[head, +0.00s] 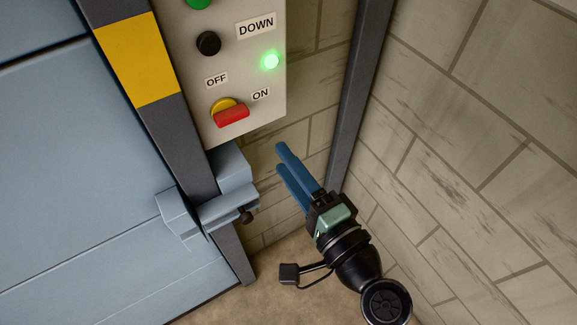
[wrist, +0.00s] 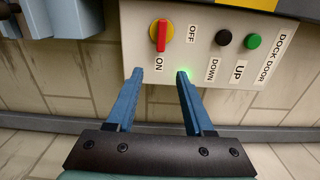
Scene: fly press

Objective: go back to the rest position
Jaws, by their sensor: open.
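My gripper (head: 281,158) is in the lower middle of the head view, its two blue fingers pointing up and left below the panel's lower edge. In the wrist view my gripper (wrist: 159,73) has its fingers apart with nothing between them. The grey control panel (head: 188,82) is beyond the fingertips. Its rotary switch has a red handle (head: 231,116) on a yellow base, and it lies toward the ON label. In the wrist view the handle (wrist: 161,36) also lines up with ON. A green lamp (head: 271,61) is lit; a fingertip hides most of it in the wrist view.
A black button (head: 208,43) and a green button (wrist: 253,41) sit on the panel. A blue-grey door (head: 70,150) and a latch-like bracket (head: 225,207) are left of my gripper. A dark post (head: 358,95) and a block wall (head: 470,140) stand close on the right.

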